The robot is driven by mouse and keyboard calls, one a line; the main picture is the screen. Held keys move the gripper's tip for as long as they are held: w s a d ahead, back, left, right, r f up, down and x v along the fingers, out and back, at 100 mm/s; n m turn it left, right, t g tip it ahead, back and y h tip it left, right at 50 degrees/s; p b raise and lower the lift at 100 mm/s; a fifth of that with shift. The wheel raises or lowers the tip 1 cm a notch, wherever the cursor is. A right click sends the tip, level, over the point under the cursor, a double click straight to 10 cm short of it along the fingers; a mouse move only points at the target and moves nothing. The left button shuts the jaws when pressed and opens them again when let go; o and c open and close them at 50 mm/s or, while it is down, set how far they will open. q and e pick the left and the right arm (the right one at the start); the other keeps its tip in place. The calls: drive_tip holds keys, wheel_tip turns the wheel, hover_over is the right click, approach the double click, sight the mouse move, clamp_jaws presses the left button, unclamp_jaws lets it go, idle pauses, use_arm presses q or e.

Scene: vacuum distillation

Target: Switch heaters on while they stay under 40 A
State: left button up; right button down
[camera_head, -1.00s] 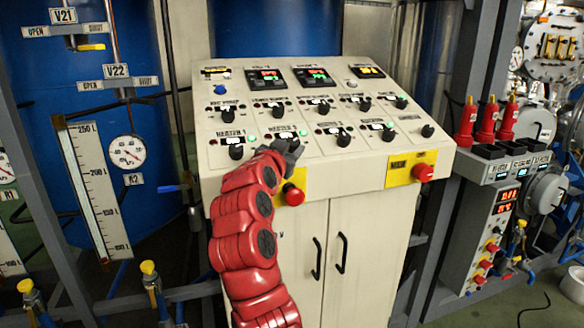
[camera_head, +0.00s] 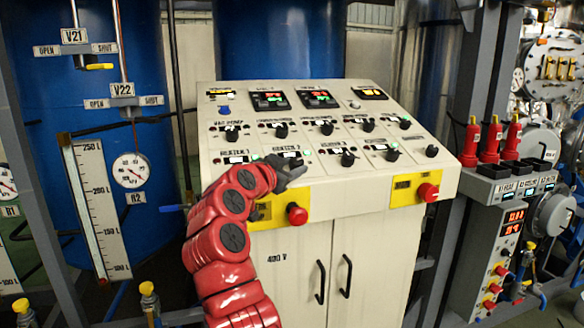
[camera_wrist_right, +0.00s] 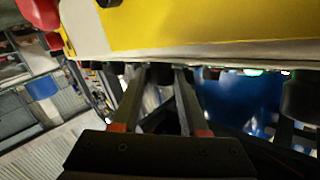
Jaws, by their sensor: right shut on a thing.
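The sloped control panel (camera_head: 330,185) stands in front of me in the head view. My right gripper (camera_head: 291,170) is at the front row of black knobs, at the heater 2 knob, and is shut on it; the fingers largely hide that knob. The heater 2 label (camera_head: 287,154) is just above, with a green light beside it. The heater 1 label (camera_head: 235,160) also has a green light; its knob is hidden by my arm. The heater 3 knob (camera_head: 347,158) stands free to the right. My left gripper is out of view.
A yellow-lit display (camera_head: 370,93) is at the panel's top right; its digits are unreadable. Red mushroom buttons (camera_head: 297,214) and (camera_head: 428,192) sit on yellow plates at the front edge, one just below my gripper.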

drive_tip(key=shift+c, duration=2.2)
unclamp_jaws()
drive_tip(key=shift+a, duration=0.1)
drive_tip(key=b+v, duration=0.1)
drive_tip(key=v, duration=1.6)
drive_tip(key=shift+s, duration=0.15)
